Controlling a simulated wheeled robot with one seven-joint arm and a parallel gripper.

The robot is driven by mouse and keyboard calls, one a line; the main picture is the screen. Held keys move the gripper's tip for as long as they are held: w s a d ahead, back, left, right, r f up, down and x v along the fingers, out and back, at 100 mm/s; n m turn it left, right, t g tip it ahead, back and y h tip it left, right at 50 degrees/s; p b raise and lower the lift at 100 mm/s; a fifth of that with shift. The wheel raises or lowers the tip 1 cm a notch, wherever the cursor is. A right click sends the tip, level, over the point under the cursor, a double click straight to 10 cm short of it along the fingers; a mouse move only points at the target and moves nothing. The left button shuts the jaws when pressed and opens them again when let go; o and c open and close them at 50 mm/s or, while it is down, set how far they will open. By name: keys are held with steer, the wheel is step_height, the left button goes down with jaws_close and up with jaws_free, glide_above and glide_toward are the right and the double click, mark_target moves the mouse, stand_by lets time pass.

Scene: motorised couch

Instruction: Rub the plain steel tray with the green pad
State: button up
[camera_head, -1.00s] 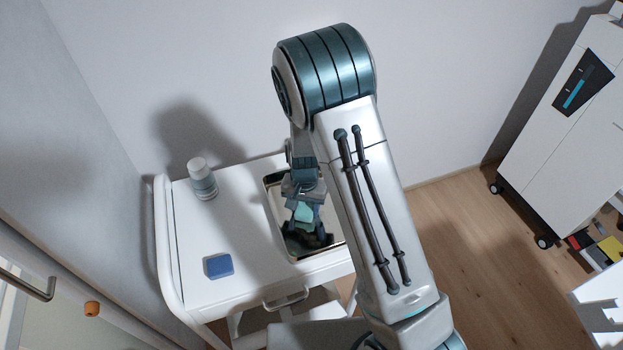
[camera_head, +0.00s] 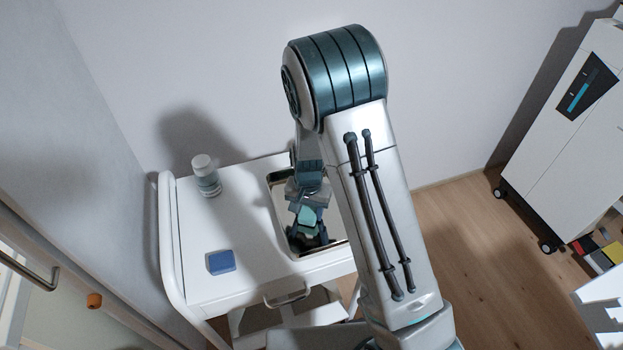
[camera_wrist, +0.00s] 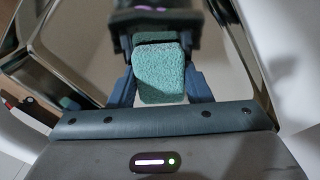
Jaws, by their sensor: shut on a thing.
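The plain steel tray (camera_head: 281,205) is shiny and mirror-like and lies on top of the white trolley at its right side. It also fills the upper part of the wrist view (camera_wrist: 225,60), with dark reflections of my gripper in it. My gripper (camera_wrist: 160,88) is shut on the green pad (camera_wrist: 158,78), one finger on each side of it. In the head view the green pad (camera_head: 307,216) is over the middle of the tray. The pad's far edge almost meets its reflection; I cannot tell whether it touches the steel. My arm hides the tray's right part.
The white trolley (camera_head: 235,285) also bears a blue block (camera_head: 221,262) near its front and a white-capped jar (camera_head: 206,175) at the back left. Walls stand close behind and to the left.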

steer(key=d, duration=0.2)
steer(key=shift+w+d+b, duration=0.3)
steer(key=shift+w+d, duration=0.05)
steer(key=shift+d, duration=0.05)
steer(key=r, duration=0.1)
steer(key=r+p, duration=0.1)
steer(key=shift+w+r, duration=0.2)
steer(key=shift+r, duration=0.15)
steer(key=shift+s+r+p, duration=0.15)
steer(key=shift+r+p, duration=0.15)
steer(key=shift+p, duration=0.2)
steer(key=shift+r+p, duration=1.7)
steer(key=shift+r, duration=0.75)
